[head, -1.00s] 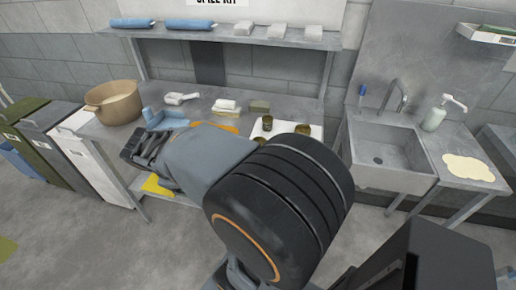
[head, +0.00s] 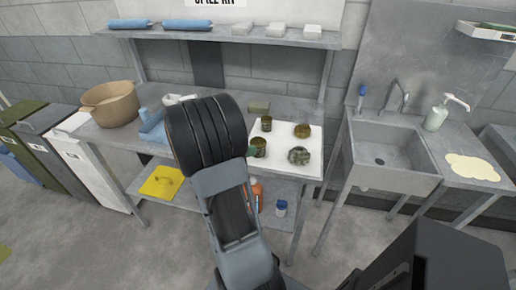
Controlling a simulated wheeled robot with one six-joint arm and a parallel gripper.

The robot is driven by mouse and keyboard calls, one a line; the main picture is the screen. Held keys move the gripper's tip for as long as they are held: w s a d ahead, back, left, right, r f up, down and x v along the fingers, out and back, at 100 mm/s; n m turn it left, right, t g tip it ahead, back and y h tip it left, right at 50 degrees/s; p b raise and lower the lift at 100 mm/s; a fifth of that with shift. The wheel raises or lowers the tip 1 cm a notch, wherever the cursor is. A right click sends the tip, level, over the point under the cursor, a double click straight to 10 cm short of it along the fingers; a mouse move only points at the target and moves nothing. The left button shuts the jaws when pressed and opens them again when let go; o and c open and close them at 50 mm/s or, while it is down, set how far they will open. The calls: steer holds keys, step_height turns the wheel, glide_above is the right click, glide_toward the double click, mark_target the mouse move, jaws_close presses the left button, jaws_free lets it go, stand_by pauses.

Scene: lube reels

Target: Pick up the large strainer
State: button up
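Several small brownish, round items stand on a white tray (head: 312,171) on the bench, right of my arm. A grey-green, mesh-like round item (head: 299,156) lies near the tray's front right. A brown cup-shaped item (head: 258,147) stands at the front left, another (head: 266,124) at the back left, and a low brown round one (head: 302,130) at the back right. I cannot tell for sure which is the large strainer. My arm reaches up in front of the bench left of the tray. My gripper is hidden behind it.
A tan pot (head: 112,104) stands at the bench's left, with a blue item (head: 153,127) beside it. A sink (head: 388,150) is to the right. A shelf (head: 220,38) runs above the bench. Below are a yellow item (head: 161,182) and an orange bottle (head: 256,195).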

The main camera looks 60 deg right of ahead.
mark_target(256, 142)
steer(key=shift+x, duration=2.9)
steer(key=shift+f, duration=0.1)
steer(key=shift+c, duration=0.2)
steer(key=c, duration=1.1)
